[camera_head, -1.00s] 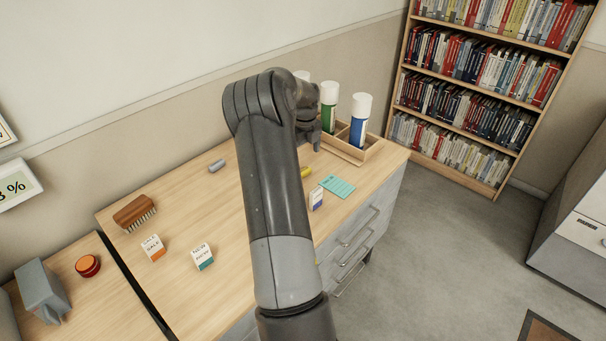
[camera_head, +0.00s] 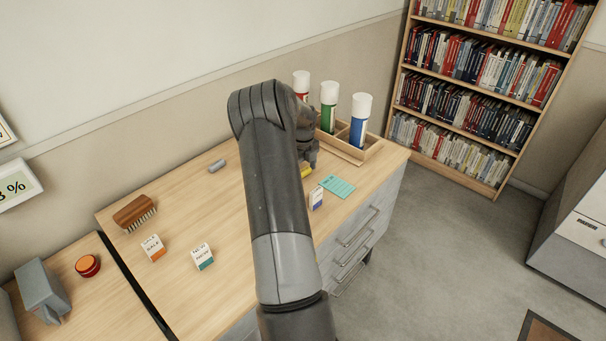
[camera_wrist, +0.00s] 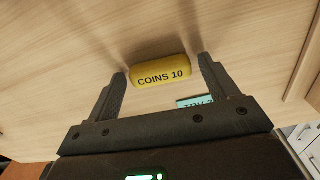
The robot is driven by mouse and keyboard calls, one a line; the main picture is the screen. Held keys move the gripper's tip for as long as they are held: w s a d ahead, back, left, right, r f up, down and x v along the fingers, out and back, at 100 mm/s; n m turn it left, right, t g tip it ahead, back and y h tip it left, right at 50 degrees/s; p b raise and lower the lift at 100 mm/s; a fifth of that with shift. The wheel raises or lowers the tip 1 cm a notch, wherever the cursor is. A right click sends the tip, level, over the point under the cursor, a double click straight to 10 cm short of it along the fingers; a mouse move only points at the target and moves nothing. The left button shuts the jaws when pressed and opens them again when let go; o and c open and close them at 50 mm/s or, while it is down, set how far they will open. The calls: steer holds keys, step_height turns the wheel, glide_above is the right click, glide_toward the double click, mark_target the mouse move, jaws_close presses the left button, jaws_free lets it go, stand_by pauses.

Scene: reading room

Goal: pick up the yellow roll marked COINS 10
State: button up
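The yellow roll marked COINS 10 (camera_wrist: 160,73) lies on the wooden desk top in the wrist view, its lettering facing the camera. My gripper (camera_wrist: 161,78) is open, one finger off each end of the roll, with a visible gap on both sides. In the head view only a small part of the yellow roll (camera_head: 307,172) shows, just below my gripper (camera_head: 308,163); my arm hides the rest.
A teal card (camera_head: 337,187) and a small white-and-blue box (camera_head: 316,198) are close to the roll. A wooden holder (camera_head: 343,152) with red, green and blue cans stands behind. A grey roll (camera_head: 217,166), a brush (camera_head: 134,212) and two small boxes lie left.

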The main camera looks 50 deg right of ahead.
steer(key=c, duration=0.9)
